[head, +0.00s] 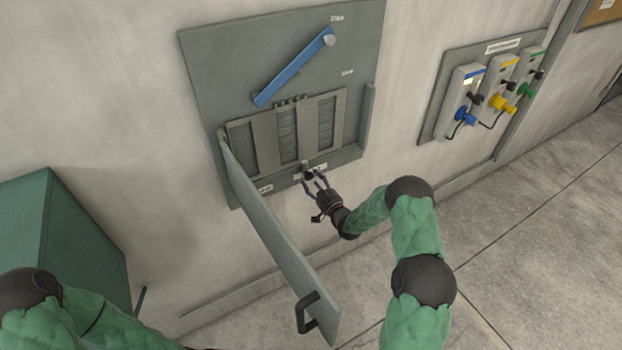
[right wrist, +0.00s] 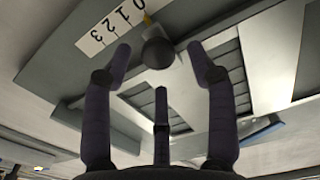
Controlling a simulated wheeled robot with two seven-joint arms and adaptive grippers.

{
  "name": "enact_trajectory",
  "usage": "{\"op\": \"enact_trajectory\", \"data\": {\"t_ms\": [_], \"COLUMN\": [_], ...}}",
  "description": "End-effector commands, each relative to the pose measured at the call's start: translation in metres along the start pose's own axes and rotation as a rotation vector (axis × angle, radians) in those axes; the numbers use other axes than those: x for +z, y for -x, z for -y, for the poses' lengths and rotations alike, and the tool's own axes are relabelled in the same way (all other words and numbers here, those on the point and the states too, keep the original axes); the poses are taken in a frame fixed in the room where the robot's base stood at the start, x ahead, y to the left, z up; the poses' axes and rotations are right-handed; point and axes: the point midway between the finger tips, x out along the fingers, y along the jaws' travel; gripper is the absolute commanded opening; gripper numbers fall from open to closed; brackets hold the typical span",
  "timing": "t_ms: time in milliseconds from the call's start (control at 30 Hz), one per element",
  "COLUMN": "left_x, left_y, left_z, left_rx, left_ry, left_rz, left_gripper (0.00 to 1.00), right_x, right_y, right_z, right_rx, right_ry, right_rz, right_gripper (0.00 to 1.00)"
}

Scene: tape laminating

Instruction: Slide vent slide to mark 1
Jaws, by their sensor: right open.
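The vent slide (head: 289,135) is a grey slatted panel in a wall-mounted metal frame in the head view. Its dark round knob (head: 309,175) sits at the frame's lower edge; the knob also shows in the right wrist view (right wrist: 158,52). A white scale (right wrist: 112,26) beside the knob carries the marks 0, 1, 2 and 3. A small orange pointer (right wrist: 147,19) at the knob stands near 0. My right gripper (head: 315,182) is open, its fingers spread on either side of the knob; I cannot tell whether they touch it. My left gripper is out of view.
A grey door (head: 275,235) with a black handle hangs open left of my right gripper. A blue lever (head: 293,68) sits above the vent. A panel with blue, yellow and green plugs (head: 430,125) is to the right. A green cabinet (head: 60,235) stands at left.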

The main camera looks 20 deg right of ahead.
Motion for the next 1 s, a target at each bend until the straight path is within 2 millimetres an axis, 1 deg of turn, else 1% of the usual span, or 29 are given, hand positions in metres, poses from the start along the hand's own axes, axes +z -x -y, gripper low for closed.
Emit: {"op": "enact_trajectory", "data": {"t_ms": [33,100,200,333,567,600,667,700,767,800,1000], "left_x": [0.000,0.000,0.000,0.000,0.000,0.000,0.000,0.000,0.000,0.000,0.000], "left_y": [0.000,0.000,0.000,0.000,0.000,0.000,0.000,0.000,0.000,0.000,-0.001], "left_z": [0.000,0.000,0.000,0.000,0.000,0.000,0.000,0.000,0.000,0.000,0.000], "left_rx": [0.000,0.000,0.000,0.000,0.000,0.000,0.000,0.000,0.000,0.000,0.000], "left_ry": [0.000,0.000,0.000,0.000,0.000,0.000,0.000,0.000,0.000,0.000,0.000], "left_rz": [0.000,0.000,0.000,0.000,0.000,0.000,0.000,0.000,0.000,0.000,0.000], "left_gripper": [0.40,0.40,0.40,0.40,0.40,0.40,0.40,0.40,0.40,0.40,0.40], "right_x": [0.000,0.000,0.000,0.000,0.000,0.000,0.000,0.000,0.000,-0.001,-0.002], "right_y": [-0.007,-0.014,-0.021,-0.024,-0.024,-0.024,-0.024,-0.024,-0.024,-0.025,-0.025], "right_z": [0.000,0.000,0.000,0.000,0.000,0.000,0.000,0.000,0.000,0.000,-0.001], "right_rx": [0.000,0.000,-0.001,0.000,0.000,0.000,0.000,0.000,0.000,0.000,0.001], "right_ry": [0.001,0.001,0.001,0.000,0.000,0.000,0.000,0.000,0.000,0.001,0.002], "right_rz": [-0.001,-0.001,0.000,0.000,0.000,0.000,0.000,0.000,0.000,-0.001,-0.004], "right_gripper": [0.58,0.58,0.58,0.58,0.58,0.47,0.30,0.18,0.01,0.00,0.00]}}
